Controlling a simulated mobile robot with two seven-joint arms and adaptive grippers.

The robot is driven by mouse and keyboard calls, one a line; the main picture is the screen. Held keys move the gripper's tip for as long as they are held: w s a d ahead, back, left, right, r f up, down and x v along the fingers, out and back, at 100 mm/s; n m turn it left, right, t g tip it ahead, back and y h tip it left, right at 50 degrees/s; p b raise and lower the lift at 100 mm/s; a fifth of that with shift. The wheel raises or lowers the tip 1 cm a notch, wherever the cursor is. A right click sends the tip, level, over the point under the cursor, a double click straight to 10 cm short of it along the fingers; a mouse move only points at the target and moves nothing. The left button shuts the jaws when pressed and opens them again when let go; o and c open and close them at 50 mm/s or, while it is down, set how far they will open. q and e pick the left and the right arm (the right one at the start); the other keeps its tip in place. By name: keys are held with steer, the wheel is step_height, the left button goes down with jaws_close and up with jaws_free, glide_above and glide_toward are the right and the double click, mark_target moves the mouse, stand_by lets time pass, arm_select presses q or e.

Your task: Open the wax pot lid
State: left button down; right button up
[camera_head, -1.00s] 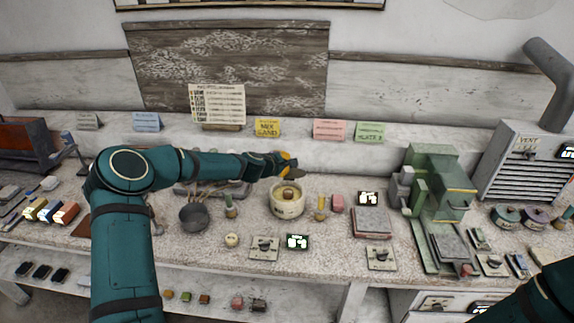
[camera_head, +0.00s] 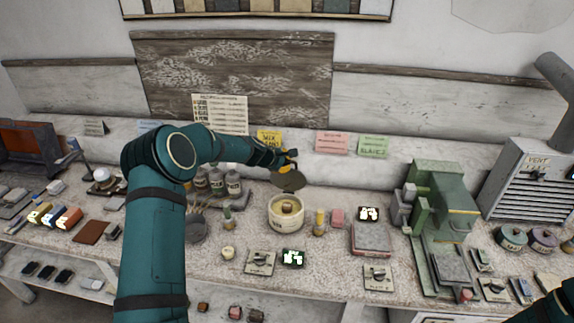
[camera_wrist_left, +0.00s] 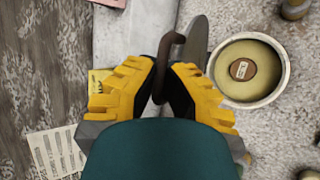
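The wax pot (camera_head: 285,222) is a cream round pot on the speckled bench, open at the top. Yellowish wax with a small brown labelled piece shows inside it; the pot also appears at right in the left wrist view (camera_wrist_left: 283,88). The grey round lid (camera_head: 288,181) is off the pot, tilted on edge just behind and above it. My left gripper (camera_head: 288,162) is shut on the lid's dark handle, as its yellow-padded fingers (camera_wrist_left: 166,78) show in the wrist view. The lid (camera_wrist_left: 198,38) appears nearly edge-on there. My right gripper is out of view.
A yellow-capped bottle (camera_head: 319,224) and a pink block (camera_head: 337,216) stand right of the pot. A green machine (camera_head: 440,215) is farther right.

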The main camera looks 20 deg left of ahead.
arm_select(q)
steer(key=shift+w+a+r+g, duration=0.1)
steer(key=shift+w+r+g, duration=0.1)
steer(key=shift+w+g, duration=0.3)
steer(key=shift+w+a+r+g, duration=0.1)
steer(key=shift+w+r+g, duration=0.1)
steer(key=shift+w, duration=0.45)
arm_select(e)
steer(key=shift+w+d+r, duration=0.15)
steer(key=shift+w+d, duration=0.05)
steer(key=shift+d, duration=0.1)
arm_select(q)
steer(key=shift+w, duration=0.1)
steer(key=c, duration=1.1)
jaws_free()
steer(key=shift+o, duration=0.2)
steer(key=shift+a, duration=0.1)
steer(key=shift+s+r, duration=0.1)
steer(key=shift+s, duration=0.1)
steer(key=v, duration=1.1)
steer(key=shift+s+a+r, duration=0.15)
steer(key=shift+a+r, duration=0.05)
